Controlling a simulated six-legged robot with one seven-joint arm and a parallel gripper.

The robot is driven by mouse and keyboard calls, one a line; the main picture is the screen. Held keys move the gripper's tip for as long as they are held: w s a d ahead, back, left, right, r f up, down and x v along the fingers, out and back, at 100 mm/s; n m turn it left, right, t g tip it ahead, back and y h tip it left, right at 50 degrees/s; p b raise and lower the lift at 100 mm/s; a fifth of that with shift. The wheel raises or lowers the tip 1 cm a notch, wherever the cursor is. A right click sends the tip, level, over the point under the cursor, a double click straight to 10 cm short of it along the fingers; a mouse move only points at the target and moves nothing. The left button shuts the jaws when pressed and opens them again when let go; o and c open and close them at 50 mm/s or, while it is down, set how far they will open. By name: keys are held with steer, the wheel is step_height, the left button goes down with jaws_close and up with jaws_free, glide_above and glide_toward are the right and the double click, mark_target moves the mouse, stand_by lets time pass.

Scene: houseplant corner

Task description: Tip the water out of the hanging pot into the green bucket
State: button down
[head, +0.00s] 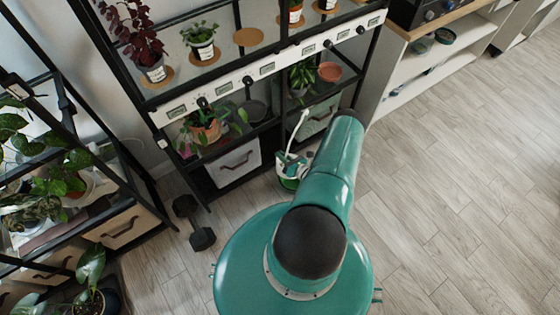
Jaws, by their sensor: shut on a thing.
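The hanging pot (290,163) is a small white vessel with a tall white hook (297,128) rising from it. It shows just left of my arm, in front of the lower shelf, and looks tilted. The green bucket (288,184) shows as a patch of green directly below the pot; my arm hides part of it. My gripper (308,156) is mostly hidden behind my teal arm, at the pot's right side, and is shut on the pot. Whether water is inside or running out is too small to tell.
A black shelf rack (235,87) with potted plants stands behind. A white drawer bin (232,163) is left of the pot, and a dark dumbbell (194,222) lies on the floor. Another plant rack is at the left. The wooden floor (455,195) at right is clear.

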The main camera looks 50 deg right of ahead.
steer(key=w+d+r+m+y, duration=0.1)
steer(key=d+m, duration=0.2)
steer(key=d, duration=0.3)
steer(key=w+d+r+m+g+y, duration=0.1)
steer(key=d+r+m, duration=0.1)
steer(key=d+m, duration=0.2)
steer(key=shift+w+d+r+g, duration=0.3)
steer(key=shift+w+d, duration=0.05)
steer(key=shift+d, duration=0.55)
stand_by(1.1)
